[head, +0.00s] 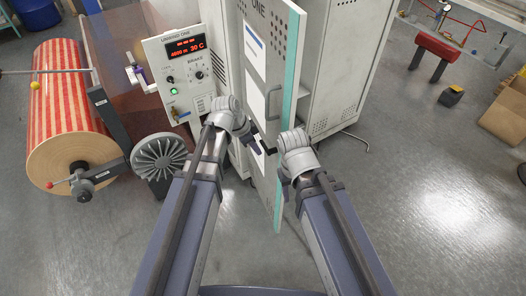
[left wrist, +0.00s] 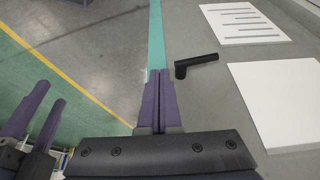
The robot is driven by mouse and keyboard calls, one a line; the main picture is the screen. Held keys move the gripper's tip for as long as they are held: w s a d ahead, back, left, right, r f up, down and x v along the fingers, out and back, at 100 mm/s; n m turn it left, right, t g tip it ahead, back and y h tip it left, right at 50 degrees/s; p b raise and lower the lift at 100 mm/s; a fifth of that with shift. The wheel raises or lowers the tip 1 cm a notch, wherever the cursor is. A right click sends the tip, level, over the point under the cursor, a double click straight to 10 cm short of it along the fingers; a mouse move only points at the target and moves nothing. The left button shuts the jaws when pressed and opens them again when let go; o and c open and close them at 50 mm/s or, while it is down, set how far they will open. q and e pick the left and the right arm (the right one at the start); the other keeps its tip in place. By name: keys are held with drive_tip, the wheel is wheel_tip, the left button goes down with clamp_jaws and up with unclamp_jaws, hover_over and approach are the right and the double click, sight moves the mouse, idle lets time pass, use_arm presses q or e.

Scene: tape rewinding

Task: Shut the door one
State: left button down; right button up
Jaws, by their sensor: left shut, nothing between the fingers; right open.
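The door one (head: 268,92) is a grey panel with a teal edge and white sheets, standing open from the cabinet in the head view. Its face fills the right of the left wrist view (left wrist: 215,95), with a black handle (left wrist: 196,65). My left gripper (left wrist: 160,73) is shut and empty, its tips close to the teal edge and just left of the handle; I cannot tell if they touch. My right gripper (left wrist: 48,95) is open and empty at the left of that view, beyond the door's teal edge. Its fingers are mostly hidden behind its wrist in the head view.
Grey cabinets (head: 340,60) stand behind the door. A control box (head: 182,65), a grey fan-like wheel (head: 159,157) and a red-striped roll (head: 68,105) stand left. Floor (head: 420,190) is clear at right, with a red stand (head: 440,46) and cardboard box (head: 508,112) farther off.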

use_arm(q)
drive_tip(key=w+d+f+b, duration=0.3)
drive_tip(key=d+f+b, duration=0.3)
drive_tip(key=f+b, duration=0.1)
drive_tip(key=shift+d+f, duration=0.2)
drive_tip(key=shift+f, duration=0.3)
drive_tip(key=shift+w, duration=0.1)
